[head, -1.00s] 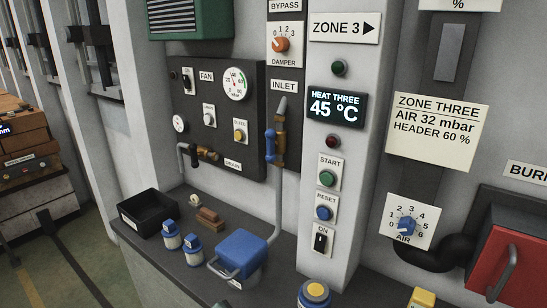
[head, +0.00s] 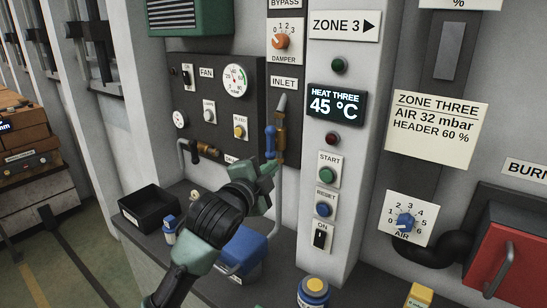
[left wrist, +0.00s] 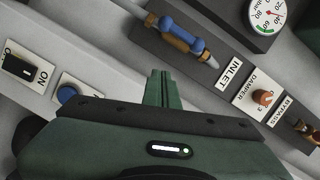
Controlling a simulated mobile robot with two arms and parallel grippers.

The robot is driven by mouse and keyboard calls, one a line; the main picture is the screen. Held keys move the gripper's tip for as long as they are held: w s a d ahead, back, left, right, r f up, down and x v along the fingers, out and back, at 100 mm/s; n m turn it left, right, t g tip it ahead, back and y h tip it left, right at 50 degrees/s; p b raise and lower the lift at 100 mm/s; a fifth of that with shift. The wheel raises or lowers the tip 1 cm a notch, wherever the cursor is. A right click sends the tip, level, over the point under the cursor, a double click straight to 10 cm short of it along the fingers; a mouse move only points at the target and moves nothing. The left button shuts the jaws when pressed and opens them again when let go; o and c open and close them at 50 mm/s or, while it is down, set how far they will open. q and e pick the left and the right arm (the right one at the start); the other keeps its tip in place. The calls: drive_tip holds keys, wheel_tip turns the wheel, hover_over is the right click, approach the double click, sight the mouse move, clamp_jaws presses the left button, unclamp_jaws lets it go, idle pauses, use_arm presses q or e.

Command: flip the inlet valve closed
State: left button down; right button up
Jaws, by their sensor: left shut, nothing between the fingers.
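The inlet valve is a brass body (head: 281,135) on a vertical grey pipe below the INLET label (head: 284,82). Its blue lever (head: 270,141) lies roughly along the pipe, on the left side of the body. In the left wrist view the blue lever (left wrist: 197,46) shows beyond my fingertips, with clear space between them. My left gripper (head: 272,168) is shut and empty, just below the valve in the head view; its green fingers (left wrist: 158,76) are together in the left wrist view. My right gripper is not in view.
A drain valve (head: 207,150) with a bent pipe sits left of the inlet. The START button (head: 327,176) and ON switch (head: 320,237) are on the column to the right. A black bin (head: 150,212) and blue box (head: 246,247) stand on the ledge below.

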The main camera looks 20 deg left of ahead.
sight(271, 143)
use_arm(q)
drive_tip(key=w+a+f+p, duration=0.2)
drive_tip(key=w+p, duration=0.3)
drive_tip(key=w, duration=0.6)
drive_tip(key=shift+a+f, duration=0.2)
drive_tip(key=shift+f, duration=0.05)
drive_tip(key=shift+d, duration=0.1)
drive_tip(key=shift+f, duration=0.1)
drive_tip(key=shift+a+f+m+b, duration=0.1)
drive_tip(key=shift+a+m+b, duration=0.1)
drive_tip(key=shift+m+b, duration=0.3)
